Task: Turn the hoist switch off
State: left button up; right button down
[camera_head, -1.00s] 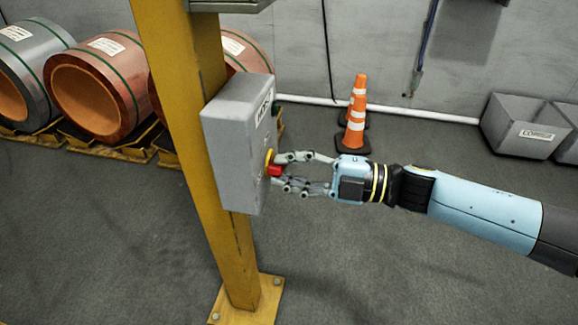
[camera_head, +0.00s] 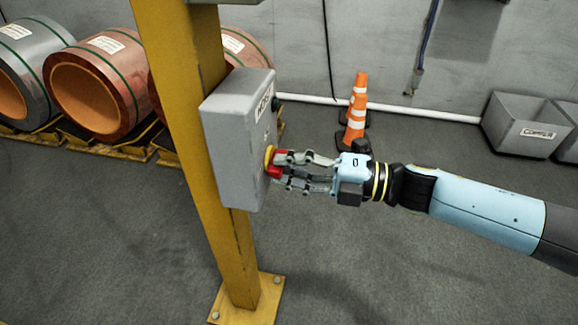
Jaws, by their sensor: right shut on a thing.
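The hoist switch is a red rotary handle (camera_head: 274,171) on a yellow round plate (camera_head: 268,158), on the right-hand face of a grey box (camera_head: 226,150). The box is fixed to a yellow post and has a label near its top. My right gripper (camera_head: 281,171) comes in from the right and is shut on the red handle, with one finger above and one below. The fingers hide part of the handle, so its exact angle is hard to tell. My left gripper is not in view.
The yellow post (camera_head: 190,90) stands on a bolted base plate (camera_head: 247,303). Copper coils (camera_head: 98,85) rest on yellow cradles behind at left. The floor at front right is clear.

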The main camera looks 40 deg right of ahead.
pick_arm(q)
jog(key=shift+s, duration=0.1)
pick_arm(e)
jog(key=shift+f, duration=0.1)
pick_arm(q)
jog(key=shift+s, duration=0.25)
pick_arm(e)
jog(key=c, duration=1.3)
grip_release()
jog(key=v, duration=1.2)
jog(key=shift+d, duration=0.1)
